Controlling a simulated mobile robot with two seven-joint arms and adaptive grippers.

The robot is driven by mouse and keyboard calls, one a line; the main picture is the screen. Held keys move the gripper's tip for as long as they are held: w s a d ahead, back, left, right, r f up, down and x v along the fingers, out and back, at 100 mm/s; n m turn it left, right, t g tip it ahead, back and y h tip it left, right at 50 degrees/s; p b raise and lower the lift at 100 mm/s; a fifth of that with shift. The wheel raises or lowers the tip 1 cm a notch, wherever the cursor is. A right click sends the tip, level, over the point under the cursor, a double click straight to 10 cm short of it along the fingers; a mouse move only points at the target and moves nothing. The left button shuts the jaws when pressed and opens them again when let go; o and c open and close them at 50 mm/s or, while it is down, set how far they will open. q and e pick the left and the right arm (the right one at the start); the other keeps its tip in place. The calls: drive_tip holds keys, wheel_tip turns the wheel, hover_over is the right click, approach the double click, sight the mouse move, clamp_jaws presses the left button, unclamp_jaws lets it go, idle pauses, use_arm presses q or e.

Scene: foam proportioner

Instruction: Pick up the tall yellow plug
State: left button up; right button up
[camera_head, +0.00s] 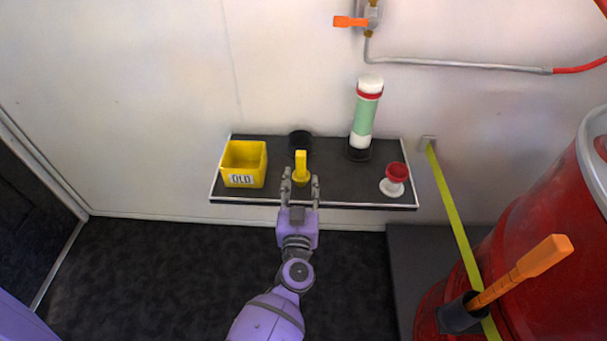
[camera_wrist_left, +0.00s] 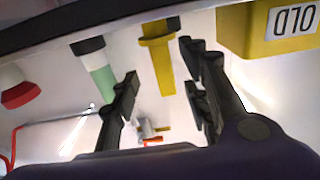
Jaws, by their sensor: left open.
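The tall yellow plug (camera_head: 301,161) stands upright on the dark shelf (camera_head: 335,185), near its front edge and left of the middle. My left gripper (camera_head: 300,182) is open in front of the plug, with its fingers pointing toward the wall. In the left wrist view, which is upside down, the plug (camera_wrist_left: 159,65) shows between the two open fingers of the gripper (camera_wrist_left: 160,75). I cannot tell whether either finger touches it. My right gripper is not in view.
A yellow box marked OLD (camera_head: 243,164) stands left of the plug, and a black round part (camera_head: 299,141) behind it. A green and white cylinder (camera_head: 366,115) and a red and white piece (camera_head: 395,178) stand to the right. A red drum (camera_head: 540,230) fills the far right.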

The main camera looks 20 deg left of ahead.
sight(300, 170)
use_arm(q)
drive_tip(key=b+x, duration=0.1)
drive_tip(key=x, duration=0.5)
drive_tip(key=shift+w+a+r, duration=0.1)
drive_tip(key=shift+a+r, duration=0.05)
drive_tip(key=shift+a, duration=0.05)
drive_tip(key=shift+c, duration=0.3)
clamp_jaws()
